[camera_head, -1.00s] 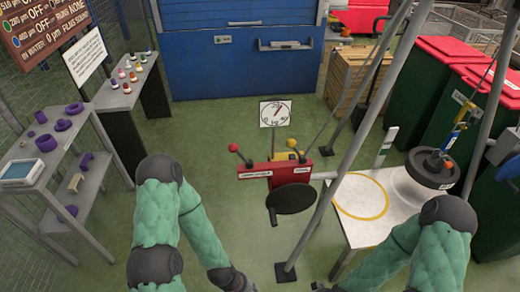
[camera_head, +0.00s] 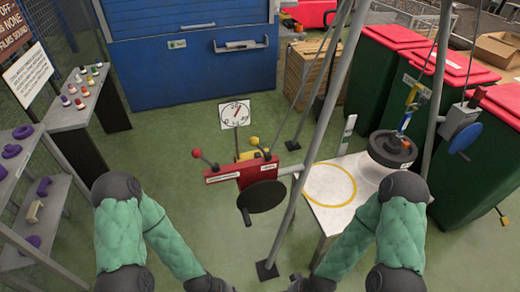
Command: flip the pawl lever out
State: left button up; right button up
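A red box (camera_head: 240,170) stands at the middle of the view with a dark round disc and crank (camera_head: 262,197) on its front. A lever with a red knob (camera_head: 197,154) sticks up at its left, and a lever with a yellow knob (camera_head: 254,141) at its right. Both carry white labels too small to read, so I cannot tell which is the pawl lever. My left gripper (camera_head: 210,286) and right gripper (camera_head: 312,284) are dark shapes at the bottom edge, partly cut off, below and apart from the box. Their fingers do not show clearly.
A slanting grey pole (camera_head: 308,150) rises right of the box, its foot (camera_head: 267,270) on the floor. A white table (camera_head: 325,215) with a yellow ring and a black disc weight (camera_head: 392,150) stands right. A dial (camera_head: 235,114) stands behind. Green floor is clear at left.

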aim_at(254, 141)
jog(key=i+j+z, duration=0.2)
jog(key=j, duration=0.15)
jog(key=i+j+z, duration=0.2)
jog(key=j, duration=0.2)
jog(key=j+z, duration=0.15)
jog(key=j, duration=0.25)
